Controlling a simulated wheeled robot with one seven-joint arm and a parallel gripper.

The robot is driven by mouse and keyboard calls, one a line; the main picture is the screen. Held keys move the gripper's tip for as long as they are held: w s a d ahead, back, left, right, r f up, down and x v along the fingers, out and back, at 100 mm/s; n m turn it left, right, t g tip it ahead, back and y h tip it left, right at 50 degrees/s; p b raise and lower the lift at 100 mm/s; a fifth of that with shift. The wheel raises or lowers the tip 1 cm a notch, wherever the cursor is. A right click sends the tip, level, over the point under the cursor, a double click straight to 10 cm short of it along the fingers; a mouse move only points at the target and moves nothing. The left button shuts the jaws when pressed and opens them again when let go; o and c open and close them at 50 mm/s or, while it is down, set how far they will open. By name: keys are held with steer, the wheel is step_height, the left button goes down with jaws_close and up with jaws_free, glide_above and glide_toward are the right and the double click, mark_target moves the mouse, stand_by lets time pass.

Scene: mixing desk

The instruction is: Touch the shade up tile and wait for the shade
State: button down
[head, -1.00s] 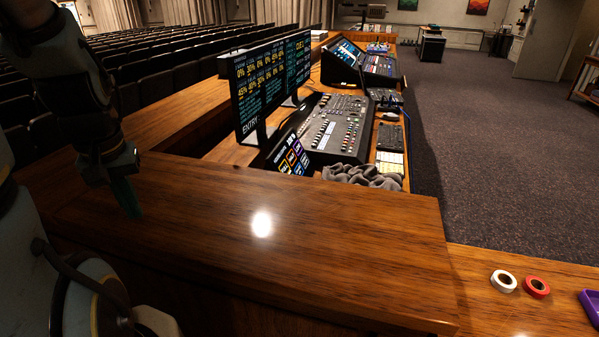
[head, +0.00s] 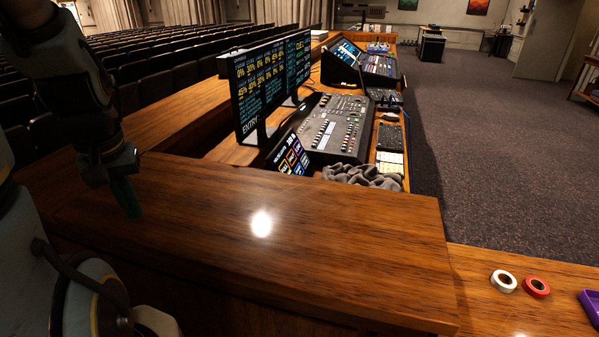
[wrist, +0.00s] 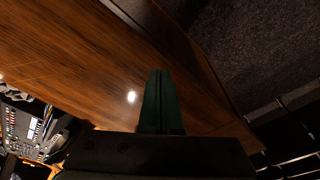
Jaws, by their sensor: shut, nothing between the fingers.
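My gripper (head: 127,197) hangs at the left of the head view above the near wooden counter, its green fingers pointing down. The fingers are shut with nothing between them, and they also show shut in the wrist view (wrist: 160,98). A small tilted touch panel with coloured tiles (head: 291,156) stands beyond the counter, partly hidden by its edge. Its tile labels are too small to read, so I cannot tell which one is shade up. My gripper is well left of the panel and apart from it.
A grey cloth (head: 362,176) lies beyond the wooden counter (head: 330,235). White tape (head: 503,281), red tape (head: 537,287) and a purple tray (head: 592,305) sit at right.

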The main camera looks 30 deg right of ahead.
steer(key=shift+w+d, duration=0.1)
